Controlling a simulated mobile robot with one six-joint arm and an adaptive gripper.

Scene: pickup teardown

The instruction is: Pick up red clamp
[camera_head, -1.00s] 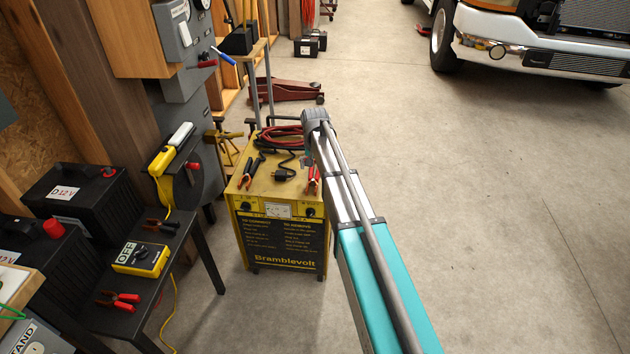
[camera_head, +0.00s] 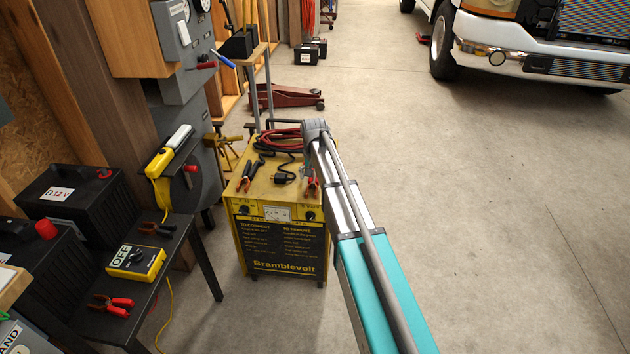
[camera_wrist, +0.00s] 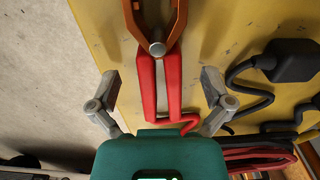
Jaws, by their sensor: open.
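The red clamp (camera_wrist: 145,80) lies on the yellow top of the charger cart in the wrist view. It has red handles, a round pivot and copper-coloured jaws pointing to the top of the picture. My gripper (camera_wrist: 162,85) is open, with one finger on each side of the handles and a gap to both. I cannot tell its height above the clamp. In the head view the red clamp (camera_head: 312,187) shows at the right side of the cart's top, beside my arm. My gripper is mostly hidden there behind the arm's end.
The yellow Bramblevolt charger (camera_head: 276,235) also carries a black-handled clamp (camera_head: 250,176), a black plug (camera_wrist: 290,62) and coiled red cables (camera_head: 281,138). A black table (camera_head: 180,245) at left holds another red clamp (camera_head: 112,304) and a yellow OFF box (camera_head: 136,262).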

